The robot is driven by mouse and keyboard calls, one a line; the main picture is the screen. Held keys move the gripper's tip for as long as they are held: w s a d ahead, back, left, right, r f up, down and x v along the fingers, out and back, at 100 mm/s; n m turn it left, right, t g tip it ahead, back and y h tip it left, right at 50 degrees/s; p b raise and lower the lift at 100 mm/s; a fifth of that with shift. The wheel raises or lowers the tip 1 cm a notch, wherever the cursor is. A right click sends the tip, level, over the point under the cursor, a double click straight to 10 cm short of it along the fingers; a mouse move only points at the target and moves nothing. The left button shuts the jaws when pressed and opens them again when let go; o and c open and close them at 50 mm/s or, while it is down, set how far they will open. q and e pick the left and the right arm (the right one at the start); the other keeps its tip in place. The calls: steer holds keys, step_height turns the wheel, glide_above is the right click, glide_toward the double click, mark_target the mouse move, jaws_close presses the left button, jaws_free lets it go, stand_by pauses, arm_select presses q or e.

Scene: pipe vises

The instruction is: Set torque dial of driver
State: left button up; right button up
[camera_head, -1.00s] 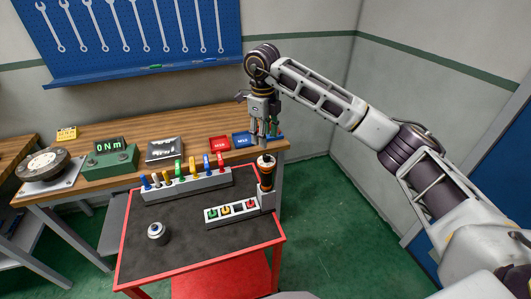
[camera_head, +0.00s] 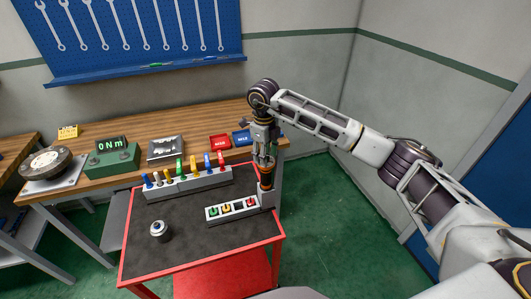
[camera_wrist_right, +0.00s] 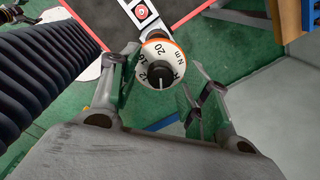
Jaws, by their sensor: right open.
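The driver (camera_head: 266,179) stands upright in a holder at the right end of the red cart. Its torque dial (camera_wrist_right: 160,62) shows in the wrist view as a white disc with an orange rim. Dark marks on it include 12, 20 and Nm, and a dark knob or slot is at its lower middle. My right gripper (camera_head: 264,158) is just above the driver, pointing down. In the wrist view my right gripper (camera_wrist_right: 158,88) is open, one finger on each side of the dial, with visible gaps. In the head view the gripper partly hides the driver's top. My left gripper is not in view.
The cart (camera_head: 200,249) carries a rack of coloured-handled bits (camera_head: 188,184), a white block with coloured sockets (camera_head: 229,209) and a small round part (camera_head: 160,231). A green tester (camera_head: 112,161) reading 0 Nm and red and blue trays (camera_head: 219,141) are on the wooden bench (camera_head: 100,132).

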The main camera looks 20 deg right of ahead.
jaws_close()
steer(key=shift+m+b, duration=0.4)
steer(key=shift+b, duration=0.1)
stand_by(0.3)
jaws_free()
steer(key=shift+r, duration=0.15)
step_height(320, 180, up, 12)
steer(key=shift+s+a, duration=0.15)
steer(key=shift+a, duration=0.1)
stand_by(0.5)
